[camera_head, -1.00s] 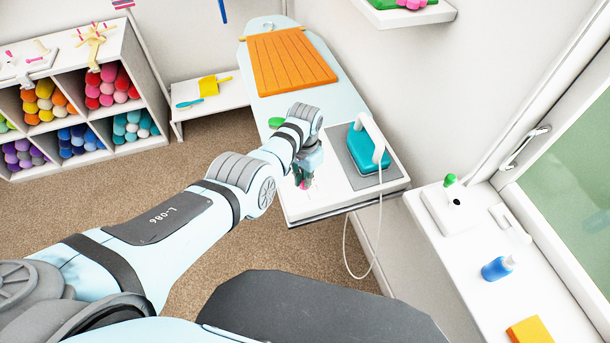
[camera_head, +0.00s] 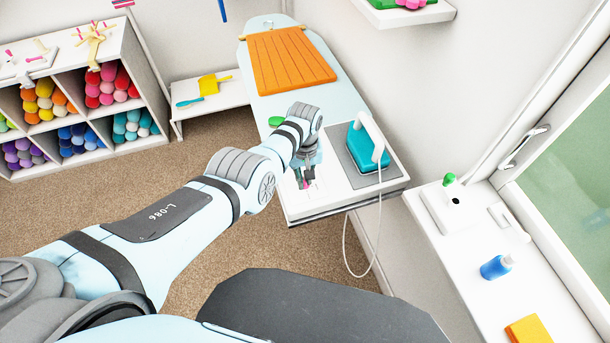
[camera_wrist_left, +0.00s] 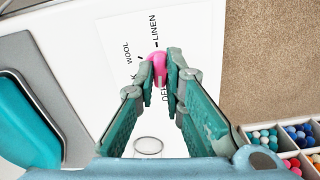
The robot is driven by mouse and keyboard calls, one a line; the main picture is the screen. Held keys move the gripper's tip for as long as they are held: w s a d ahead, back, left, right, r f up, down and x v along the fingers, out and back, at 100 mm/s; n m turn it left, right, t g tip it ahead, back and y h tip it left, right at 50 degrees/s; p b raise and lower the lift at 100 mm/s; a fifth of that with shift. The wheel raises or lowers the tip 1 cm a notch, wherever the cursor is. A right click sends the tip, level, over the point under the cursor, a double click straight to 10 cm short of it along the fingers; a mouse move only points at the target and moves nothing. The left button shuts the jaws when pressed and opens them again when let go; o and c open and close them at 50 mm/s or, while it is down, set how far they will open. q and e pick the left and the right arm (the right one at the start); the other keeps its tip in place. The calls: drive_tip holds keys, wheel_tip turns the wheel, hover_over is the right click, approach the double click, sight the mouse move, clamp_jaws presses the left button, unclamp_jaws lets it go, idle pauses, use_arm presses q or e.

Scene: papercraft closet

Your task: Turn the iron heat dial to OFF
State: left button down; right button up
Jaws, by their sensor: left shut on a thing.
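The pink dial (camera_wrist_left: 159,66) sits on a white panel (camera_wrist_left: 118,62) printed with WOOL, LINEN and OFF; another label is partly hidden. My left gripper (camera_wrist_left: 161,72) is shut on the dial, with a teal finger on each side of it. Which label the dial points at cannot be told. In the head view my left gripper (camera_head: 304,180) reaches down to the front left of the ironing board's white end, and only a bit of pink shows there. The teal iron (camera_head: 366,150) stands on a grey pad to the right. My right gripper is not in view.
An orange folded cloth (camera_head: 290,62) lies on the far part of the ironing board (camera_head: 335,98). The iron's white cord hangs off the board's front. A shelf (camera_head: 480,250) with a blue bottle (camera_head: 495,268) is at the right. Cubbies with coloured rolls stand at the left.

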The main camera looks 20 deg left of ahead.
use_arm(q)
drive_tip(key=shift+w+n, duration=0.1)
drive_tip(key=shift+n, duration=0.7)
drive_tip(key=shift+r, duration=0.1)
drive_tip(key=c, duration=1.7)
unclamp_jaws()
